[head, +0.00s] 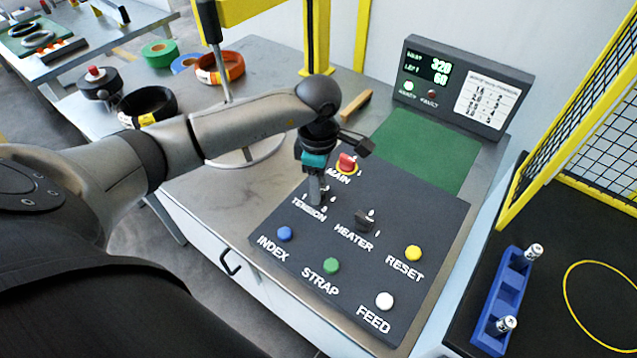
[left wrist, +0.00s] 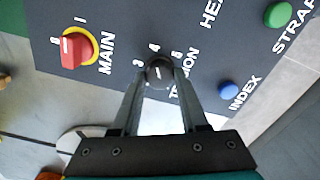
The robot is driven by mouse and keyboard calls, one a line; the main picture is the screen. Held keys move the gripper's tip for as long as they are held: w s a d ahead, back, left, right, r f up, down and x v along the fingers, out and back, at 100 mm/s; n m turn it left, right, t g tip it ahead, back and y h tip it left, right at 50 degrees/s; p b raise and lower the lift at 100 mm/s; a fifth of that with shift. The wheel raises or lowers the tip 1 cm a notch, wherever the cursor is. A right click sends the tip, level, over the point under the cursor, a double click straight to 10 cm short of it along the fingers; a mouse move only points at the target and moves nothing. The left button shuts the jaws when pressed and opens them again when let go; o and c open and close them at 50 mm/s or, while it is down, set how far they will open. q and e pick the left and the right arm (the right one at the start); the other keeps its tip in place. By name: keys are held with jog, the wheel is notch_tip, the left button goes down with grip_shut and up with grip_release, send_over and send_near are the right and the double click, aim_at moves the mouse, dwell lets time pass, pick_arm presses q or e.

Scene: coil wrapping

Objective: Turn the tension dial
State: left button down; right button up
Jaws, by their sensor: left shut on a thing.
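The tension dial (left wrist: 159,72) is a small dark round knob on the dark control panel (head: 420,230). Numbers around it, among them 3, 4 and 5, show in the left wrist view, with a light mark on the knob. My left gripper (head: 316,200) points down at the panel above the TENSION label. In the left wrist view my left gripper (left wrist: 160,80) has its two fingers on either side of the knob, shut on it. In the head view the fingers hide most of the dial. My right gripper is not in view.
The red MAIN switch (head: 347,163) is close behind my left gripper. The HEATER knob (head: 364,220) and the blue INDEX button (head: 285,233) are nearby. A display box (head: 463,85) stands at the back, reading 320 and 60. A blue battery holder (head: 503,300) is at right.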

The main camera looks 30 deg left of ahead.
pick_arm(q)
jog(key=shift+n, duration=0.4)
jog(key=n, duration=0.5)
jog(key=shift+n+p, duration=0.3)
jog(key=n+p, duration=0.1)
jog(key=n, duration=0.4)
jog(key=shift+r, duration=0.1)
jog(key=n+p, duration=0.2)
jog(key=n, duration=0.4)
jog(key=shift+n, duration=0.4)
jog(key=n+p, duration=0.2)
jog(key=n, duration=0.3)
jog(key=shift+n+p, duration=0.3)
jog(key=shift+n, duration=0.1)
jog(key=shift+c, duration=2.2)
grip_release()
